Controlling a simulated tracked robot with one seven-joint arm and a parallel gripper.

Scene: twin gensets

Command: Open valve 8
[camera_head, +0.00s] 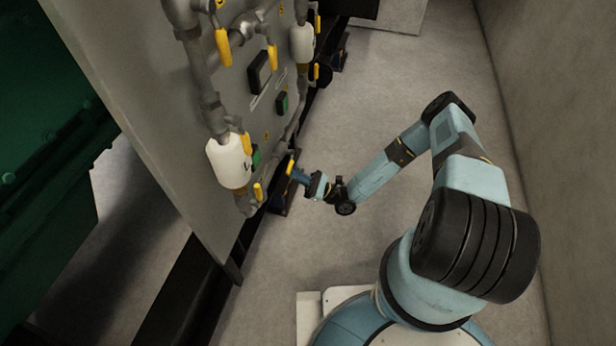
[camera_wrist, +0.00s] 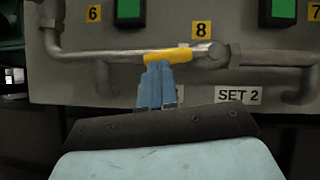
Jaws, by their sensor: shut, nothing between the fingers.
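Valve 8 has a yellow lever handle (camera_wrist: 167,55) on a grey pipe, below the yellow "8" label (camera_wrist: 201,29) in the wrist view. The handle lies nearly level, along the pipe, with its pivot at the right end. My gripper (camera_wrist: 158,66) is shut, its blue fingertips at the handle's lower edge near its left end. Whether they touch it I cannot tell. In the head view, my gripper (camera_head: 295,173) is at the lower part of the panel, beside a yellow handle (camera_head: 290,166).
The grey panel (camera_head: 150,95) carries pipes, white cylinders (camera_head: 229,161) and other yellow handles (camera_head: 223,46). Labels "6" (camera_wrist: 93,13) and "7" (camera_wrist: 315,12) and green buttons (camera_wrist: 128,9) are above in the wrist view.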

